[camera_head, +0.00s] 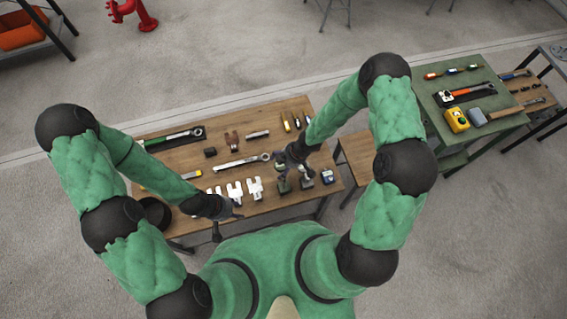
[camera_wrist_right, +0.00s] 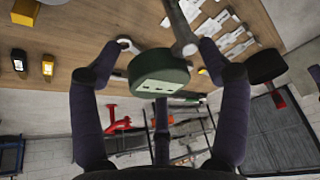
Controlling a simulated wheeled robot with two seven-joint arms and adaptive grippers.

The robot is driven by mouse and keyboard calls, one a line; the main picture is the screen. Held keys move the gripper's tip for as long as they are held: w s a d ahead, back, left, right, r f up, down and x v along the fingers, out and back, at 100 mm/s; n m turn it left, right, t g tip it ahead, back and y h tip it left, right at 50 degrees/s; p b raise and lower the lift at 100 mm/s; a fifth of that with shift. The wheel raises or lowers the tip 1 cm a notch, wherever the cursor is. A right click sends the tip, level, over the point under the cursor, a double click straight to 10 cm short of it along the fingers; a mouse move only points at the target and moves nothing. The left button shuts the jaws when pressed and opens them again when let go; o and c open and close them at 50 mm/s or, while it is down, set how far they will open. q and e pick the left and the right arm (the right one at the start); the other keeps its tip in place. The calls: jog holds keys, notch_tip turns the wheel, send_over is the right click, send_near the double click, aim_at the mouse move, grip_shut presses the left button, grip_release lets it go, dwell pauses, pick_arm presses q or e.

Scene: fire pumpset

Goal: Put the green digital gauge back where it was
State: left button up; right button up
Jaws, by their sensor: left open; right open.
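A dark green digital gauge (camera_wrist_right: 160,75) with a small pale panel shows in the right wrist view, between the two spread fingers of my right gripper (camera_wrist_right: 158,52). Both fingers appear apart from it. In the head view my right gripper (camera_head: 291,158) is over the right part of the wooden table (camera_head: 215,152), and its arm and fingers partly cover the small items there. I cannot surely pick out the gauge in that view. My left gripper (camera_head: 226,214) is open and empty near the table's front edge.
The table holds a ring wrench (camera_head: 242,162), white fittings (camera_head: 235,192), a blue device (camera_head: 327,177) and a green-handled torque wrench (camera_head: 173,138). A green table (camera_head: 455,140) at the right carries a yellow device (camera_head: 457,120) and a hammer (camera_head: 495,115). A stool (camera_head: 357,150) stands between them.

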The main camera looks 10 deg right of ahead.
jog(key=p+v, duration=0.7)
jog(key=v, duration=0.5)
jog(key=s+a+f+m, duration=0.1)
jog(key=s+a+m, duration=0.1)
jog(key=s+m, duration=0.4)
jog(key=s+a+f+m+g, duration=0.1)
jog(key=s+a+m, duration=0.2)
jog(key=s+m, duration=0.3)
jog(key=shift+s+a+m, duration=0.25)
jog(key=shift+a+m, duration=0.05)
jog(key=shift+m, duration=1.8)
